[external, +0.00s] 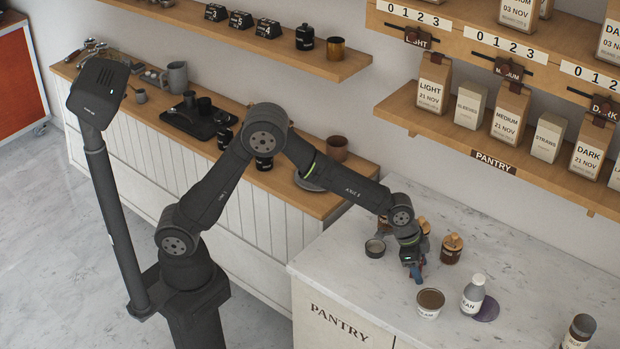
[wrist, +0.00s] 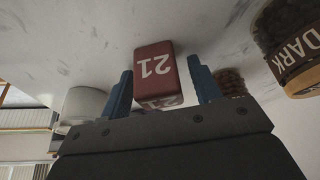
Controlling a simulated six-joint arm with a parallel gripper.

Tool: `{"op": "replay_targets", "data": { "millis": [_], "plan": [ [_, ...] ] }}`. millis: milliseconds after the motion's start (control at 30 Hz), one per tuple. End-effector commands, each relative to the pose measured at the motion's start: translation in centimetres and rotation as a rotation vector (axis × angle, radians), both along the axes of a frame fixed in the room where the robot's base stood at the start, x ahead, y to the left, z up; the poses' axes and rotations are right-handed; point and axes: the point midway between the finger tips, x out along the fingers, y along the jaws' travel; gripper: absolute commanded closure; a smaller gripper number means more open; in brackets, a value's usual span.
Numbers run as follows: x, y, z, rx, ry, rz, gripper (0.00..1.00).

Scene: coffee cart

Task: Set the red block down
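The red block (wrist: 154,68), marked with a white "21", sits between the two blue fingers of my gripper (wrist: 162,85) in the wrist view. A narrow gap shows between the block and the right finger; the left finger is very close to the block's side. The fingers look slightly open around it. In the external view my gripper (external: 414,268) points down, low over the white marble counter (external: 350,270). The block is mostly hidden there by the fingers. I cannot tell whether its underside touches the counter.
A jar with a wooden lid (external: 451,249) stands right of my gripper. A tub (external: 430,303) and a white bottle (external: 473,295) stand nearer the front. The counter's front left is clear.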

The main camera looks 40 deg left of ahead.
Motion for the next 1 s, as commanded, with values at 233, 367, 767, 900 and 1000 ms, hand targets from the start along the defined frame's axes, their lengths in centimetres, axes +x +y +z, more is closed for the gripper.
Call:
{"op": "replay_targets", "data": {
  "millis": [233, 367, 767, 900, 1000],
  "plan": [
    [0.0, 0.0, 0.4, -0.001, 0.0, 0.0, 0.42],
    [-0.2, 0.5, 1.9, -0.002, -0.002, 0.0, 0.42],
    [-1.3, 3.3, 9.1, -0.002, -0.002, 0.0, 0.42],
    [-1.6, 3.9, 10.7, -0.001, 0.0, 0.0, 0.42],
    [-1.7, 4.2, 11.2, 0.0, 0.0, 0.0, 0.42]
  ]
}}
